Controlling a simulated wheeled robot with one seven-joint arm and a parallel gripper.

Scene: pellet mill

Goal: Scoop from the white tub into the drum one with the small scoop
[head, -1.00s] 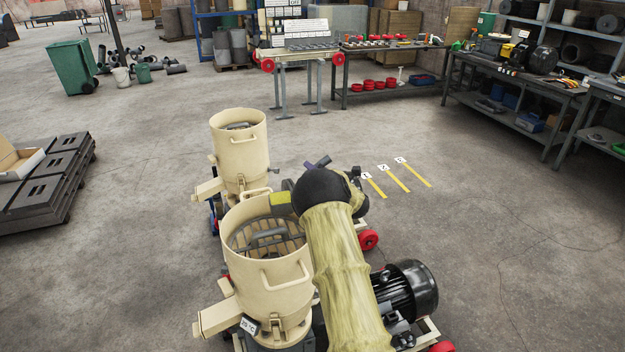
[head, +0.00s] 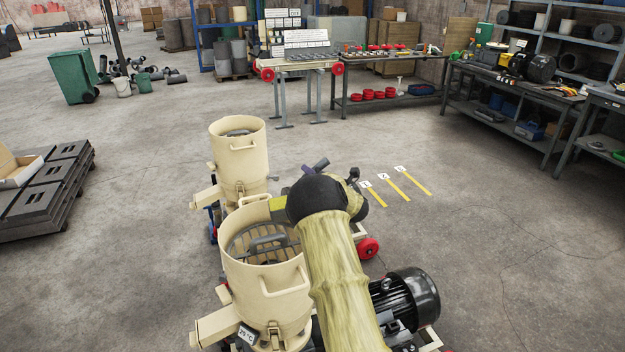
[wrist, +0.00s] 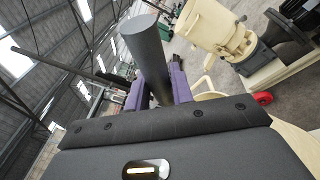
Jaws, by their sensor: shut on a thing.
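My gripper (wrist: 158,88) has purple fingers on either side of a dark grey cylinder (wrist: 147,55) in the wrist view. The cylinder may be the small scoop's handle; I cannot see a scoop bowl. In the head view my arm hides most of the gripper, and a purple piece shows beyond the black joint, right of the cream drums. A near open cream drum (head: 277,305) has a grate inside, and a similar far drum (head: 238,160) stands behind it. I cannot tell which is drum one. I cannot identify the white tub with certainty.
A black motor (head: 405,297) sits beside the near drum. Dark stacked blocks (head: 50,205) stand at left. Benches (head: 510,95) line the back right. A green bin (head: 72,72) is at back left. Open floor lies right of the yellow floor strips (head: 397,190).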

